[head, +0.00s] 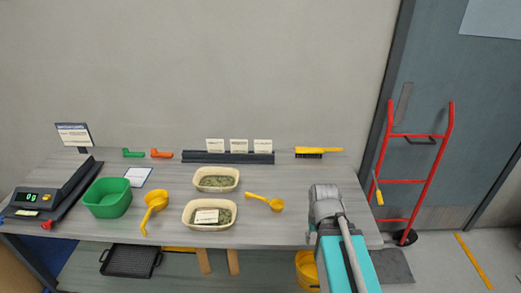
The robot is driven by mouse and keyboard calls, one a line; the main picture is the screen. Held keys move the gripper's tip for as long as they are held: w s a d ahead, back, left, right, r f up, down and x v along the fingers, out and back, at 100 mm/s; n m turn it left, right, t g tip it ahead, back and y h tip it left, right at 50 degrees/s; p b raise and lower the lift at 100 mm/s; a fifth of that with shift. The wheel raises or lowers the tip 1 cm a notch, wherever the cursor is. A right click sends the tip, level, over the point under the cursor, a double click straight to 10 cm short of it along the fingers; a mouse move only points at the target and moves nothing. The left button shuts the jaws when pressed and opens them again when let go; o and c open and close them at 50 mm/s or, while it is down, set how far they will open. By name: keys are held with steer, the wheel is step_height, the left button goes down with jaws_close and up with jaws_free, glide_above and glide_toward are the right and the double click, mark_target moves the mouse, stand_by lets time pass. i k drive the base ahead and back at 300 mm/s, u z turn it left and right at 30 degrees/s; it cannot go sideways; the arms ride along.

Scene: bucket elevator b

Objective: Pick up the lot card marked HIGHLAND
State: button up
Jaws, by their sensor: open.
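Three small white cards stand upright in a dark rack at the back of the table: a left card (215,145), a middle card (238,146) and a right card (263,146). Another white card (207,216) lies at the front cream tray (190,225), over its dried green contents. The print on all these cards is too small to read, so I cannot tell which is marked HIGHLAND. My arm's grey and teal links rise at the lower right, over the table's right end. My gripper's fingers do not show.
A second cream tray (197,187) stands behind the first. A yellow scoop (155,200), a smaller yellow scoop (275,204), a green tub (107,206) and a scale (32,198) are on the table. A yellow brush (319,151) lies right of the dark rack (228,157).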

mark_target(260, 147)
steer(key=u, duration=0.05)
steer(key=i, duration=0.9)
steer(key=z, duration=0.05)
